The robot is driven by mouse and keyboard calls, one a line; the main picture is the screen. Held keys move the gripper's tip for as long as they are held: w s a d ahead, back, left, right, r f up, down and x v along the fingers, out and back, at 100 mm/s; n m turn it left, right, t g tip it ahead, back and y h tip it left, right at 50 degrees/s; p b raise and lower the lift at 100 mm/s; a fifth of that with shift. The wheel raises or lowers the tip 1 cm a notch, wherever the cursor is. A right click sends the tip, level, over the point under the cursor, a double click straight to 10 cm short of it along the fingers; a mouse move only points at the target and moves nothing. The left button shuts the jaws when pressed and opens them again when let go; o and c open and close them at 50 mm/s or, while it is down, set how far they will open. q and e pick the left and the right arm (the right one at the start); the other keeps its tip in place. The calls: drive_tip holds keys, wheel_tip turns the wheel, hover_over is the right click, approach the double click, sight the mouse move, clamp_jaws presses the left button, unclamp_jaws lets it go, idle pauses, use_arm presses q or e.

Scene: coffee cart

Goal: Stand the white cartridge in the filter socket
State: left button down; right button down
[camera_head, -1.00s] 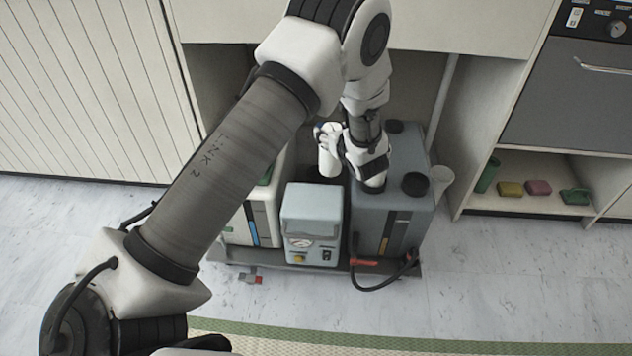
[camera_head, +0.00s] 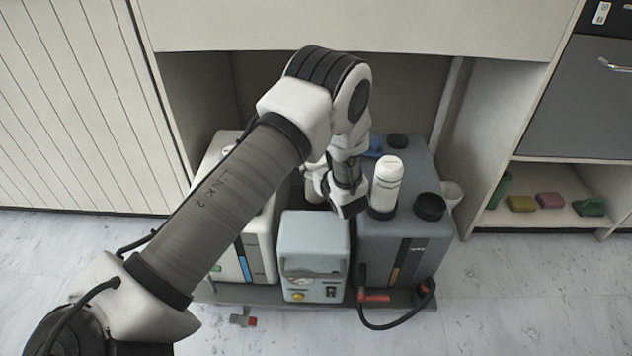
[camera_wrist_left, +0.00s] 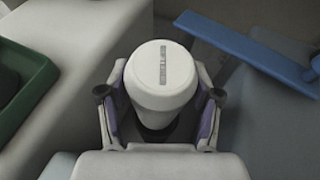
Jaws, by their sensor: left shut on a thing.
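My left gripper (camera_head: 325,192) is over the gap between the two tanks, behind the small grey-blue box. In the left wrist view its fingers are shut around a white cylinder, which looks like a white cartridge (camera_wrist_left: 162,75) with a dark printed label on its end. In the head view the gripper and arm largely hide it. I cannot tell which spot is the filter socket. My right gripper is not in view.
The small grey-blue box (camera_head: 313,258) and the white tank (camera_head: 262,240) stand on a low cart. A black cap (camera_head: 429,207) and a blue handle (camera_wrist_left: 240,52) are on the grey tank. A hose with a red handle (camera_head: 374,298) hangs in front.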

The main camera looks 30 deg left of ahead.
use_arm(q)
wheel_tip(320, 180, down, 4)
drive_tip(key=shift+s+r, duration=0.15)
drive_tip(key=shift+r, duration=0.1)
drive_tip(key=shift+c, duration=1.9)
unclamp_jaws()
drive_tip(key=shift+o, duration=0.7)
drive_tip(key=shift+f, duration=0.2)
drive_tip(key=shift+r, duration=0.2)
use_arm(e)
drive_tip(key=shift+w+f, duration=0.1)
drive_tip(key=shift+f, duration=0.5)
use_arm(q)
drive_tip(key=shift+d+r, duration=0.1)
drive_tip(key=shift+r, duration=0.1)
drive_tip(key=p+v, duration=0.2)
drive_tip(key=v, duration=0.3)
drive_tip(key=p+v, duration=0.2)
drive_tip(key=v, duration=0.4)
drive_tip(key=shift+d+r, duration=0.15)
drive_tip(key=shift+r, duration=0.15)
drive_tip(key=shift+s, duration=0.1)
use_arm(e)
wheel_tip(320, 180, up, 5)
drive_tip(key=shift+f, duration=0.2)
